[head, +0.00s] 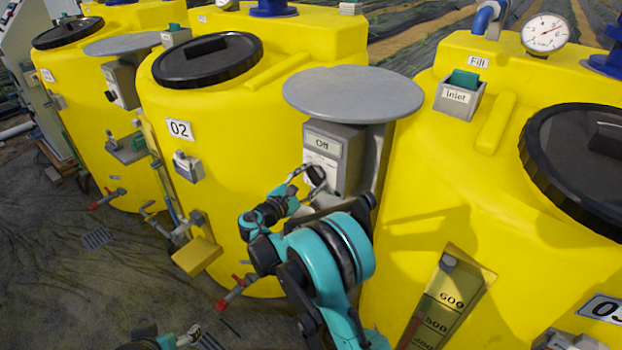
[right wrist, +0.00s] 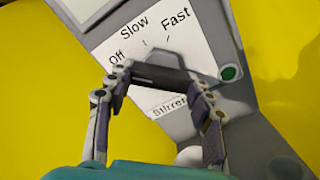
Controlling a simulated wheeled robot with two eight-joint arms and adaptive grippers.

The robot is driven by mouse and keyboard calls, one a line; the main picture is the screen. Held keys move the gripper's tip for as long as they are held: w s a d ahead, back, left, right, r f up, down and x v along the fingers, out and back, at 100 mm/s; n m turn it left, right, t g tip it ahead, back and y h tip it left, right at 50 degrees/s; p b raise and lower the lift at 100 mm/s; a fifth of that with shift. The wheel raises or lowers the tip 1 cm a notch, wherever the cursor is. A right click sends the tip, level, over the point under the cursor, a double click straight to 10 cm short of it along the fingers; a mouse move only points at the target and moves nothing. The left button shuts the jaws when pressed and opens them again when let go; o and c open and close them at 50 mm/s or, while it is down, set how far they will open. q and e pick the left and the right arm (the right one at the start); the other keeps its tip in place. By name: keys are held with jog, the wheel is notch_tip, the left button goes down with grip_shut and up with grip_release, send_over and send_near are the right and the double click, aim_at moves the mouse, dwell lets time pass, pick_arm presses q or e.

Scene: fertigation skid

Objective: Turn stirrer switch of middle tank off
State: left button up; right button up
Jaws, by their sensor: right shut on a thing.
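The middle tank (head: 215,130) is yellow and labelled 02. The black stirrer switch (head: 315,177) sits on the white panel. In the right wrist view the switch (right wrist: 160,75) lies between the fingers, below the marks Off, Slow and Fast, with its left end near Off. My right gripper (right wrist: 158,95) is shut on the switch. My left gripper (head: 188,337) shows only partly at the bottom edge of the head view; its jaws are unclear.
A round grey plate (head: 352,94) overhangs the box. A green round button (right wrist: 229,73) is on the panel's right side. Yellow tanks stand on both sides, the right one (head: 440,200) close to my right arm. Red-handled valves (head: 235,290) stick out low down.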

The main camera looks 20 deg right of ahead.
dwell(0.3)
jog(key=o, duration=1.2)
jog(key=shift+c, duration=0.2)
jog(key=v, duration=1.2)
